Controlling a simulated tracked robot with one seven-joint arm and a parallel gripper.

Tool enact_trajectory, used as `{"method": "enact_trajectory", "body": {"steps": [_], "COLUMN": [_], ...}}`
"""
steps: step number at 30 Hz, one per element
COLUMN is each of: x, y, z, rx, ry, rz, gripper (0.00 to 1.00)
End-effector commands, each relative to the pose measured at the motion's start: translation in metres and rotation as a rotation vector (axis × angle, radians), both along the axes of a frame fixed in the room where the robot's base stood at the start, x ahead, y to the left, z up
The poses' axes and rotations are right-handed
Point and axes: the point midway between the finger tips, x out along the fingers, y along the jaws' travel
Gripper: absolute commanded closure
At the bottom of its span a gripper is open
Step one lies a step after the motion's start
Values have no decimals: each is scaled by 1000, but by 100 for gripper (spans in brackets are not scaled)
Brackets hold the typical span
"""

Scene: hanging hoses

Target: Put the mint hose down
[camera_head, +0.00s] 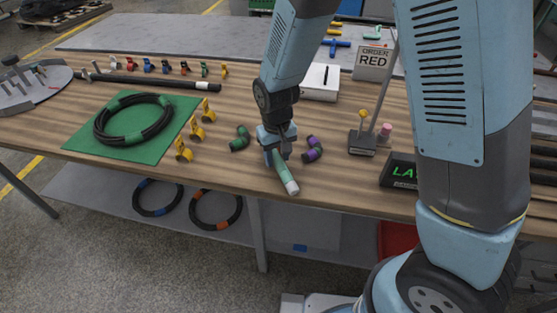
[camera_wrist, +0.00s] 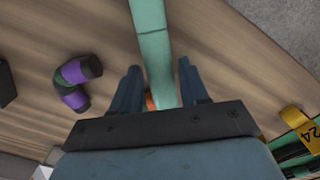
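The mint hose (camera_head: 284,175) is a short pale green piece with a white end, over the front part of the wooden table. My gripper (camera_head: 276,152) is at its upper end and points down. A small orange patch shows beside the hose at the finger roots. The white end is out of the wrist view. Whether the hose touches the table is hard to tell.
A purple and green elbow (camera_head: 313,149) lies right of my gripper; it also shows in the wrist view (camera_wrist: 75,82). A green elbow (camera_head: 240,139) lies to the left. A green mat (camera_head: 85,140) holds a coiled black hose. The table's front edge is close.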

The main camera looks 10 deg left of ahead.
Motion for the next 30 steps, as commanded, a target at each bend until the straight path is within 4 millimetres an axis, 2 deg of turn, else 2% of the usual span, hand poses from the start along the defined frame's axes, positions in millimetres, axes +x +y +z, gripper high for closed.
{"method": "enact_trajectory", "body": {"steps": [2,13,23,26,30], "x": [0,0,0,1,1], "y": [0,0,0,1,1], "z": [0,0,3,11,31], "rx": [0,0,1,2,4], "ry": [0,0,-1,-2,-4], "rz": [0,0,0,1,1], "gripper": [64,99,100,100,100]}}
